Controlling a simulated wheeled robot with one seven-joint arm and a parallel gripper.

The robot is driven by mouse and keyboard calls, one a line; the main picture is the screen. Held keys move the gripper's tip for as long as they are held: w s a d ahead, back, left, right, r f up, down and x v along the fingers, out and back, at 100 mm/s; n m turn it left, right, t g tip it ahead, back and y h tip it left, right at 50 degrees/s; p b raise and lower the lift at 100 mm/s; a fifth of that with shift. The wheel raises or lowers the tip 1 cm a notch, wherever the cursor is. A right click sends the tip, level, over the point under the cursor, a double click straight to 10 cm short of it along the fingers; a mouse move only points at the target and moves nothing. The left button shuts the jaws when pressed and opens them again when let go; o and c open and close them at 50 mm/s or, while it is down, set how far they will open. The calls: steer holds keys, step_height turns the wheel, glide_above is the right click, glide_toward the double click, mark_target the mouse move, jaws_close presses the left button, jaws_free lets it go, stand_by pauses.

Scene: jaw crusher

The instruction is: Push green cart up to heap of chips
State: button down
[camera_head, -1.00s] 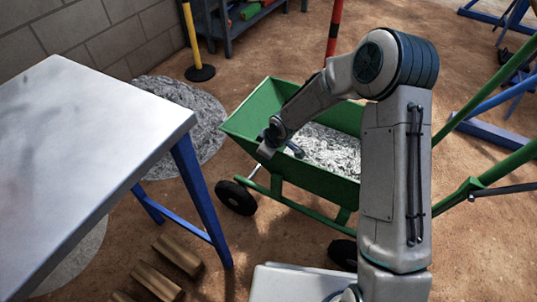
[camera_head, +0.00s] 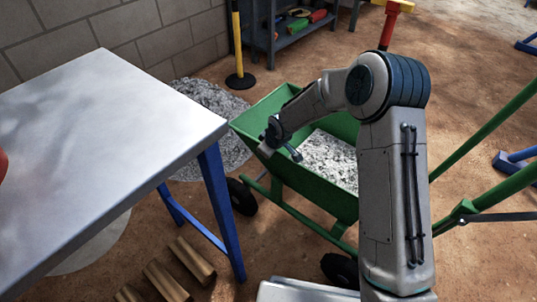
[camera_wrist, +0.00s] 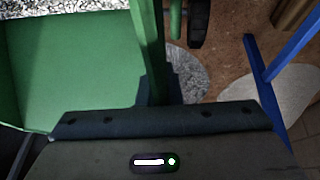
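The green cart (camera_head: 318,190) stands on its wheels in the middle of the head view, with grey chips (camera_head: 330,160) inside. In the wrist view its green wall (camera_wrist: 75,75) fills the left side. My gripper (camera_head: 280,145) is at the cart's near left rim, with one finger inside the tray and one outside. It appears shut on the rim; the fingertips are partly hidden. The heap of chips (camera_head: 215,110) is a low grey speckled patch on the ground by the wall. It lies just beyond the cart's left corner and also shows in the wrist view (camera_wrist: 188,75).
A metal-topped table (camera_head: 100,140) with blue legs stands close left of the cart. Wood pieces (camera_head: 165,280) lie near its leg. A yellow post (camera_head: 238,50) stands behind the heap and a shelf (camera_head: 290,35) stands at the back.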

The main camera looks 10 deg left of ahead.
steer(key=shift+w+a+r, duration=0.1)
steer(key=shift+w, duration=0.1)
steer(key=c, duration=1.5)
jaws_free()
steer(key=shift+w+d, duration=0.1)
steer(key=shift+d, duration=0.15)
steer(key=shift+c, duration=0.2)
steer(key=shift+a, duration=0.15)
steer(key=shift+s+r, duration=0.2)
steer(key=shift+r, duration=0.15)
steer(key=p+v, duration=0.5)
steer(key=v, duration=0.8)
steer(key=shift+p, duration=0.4)
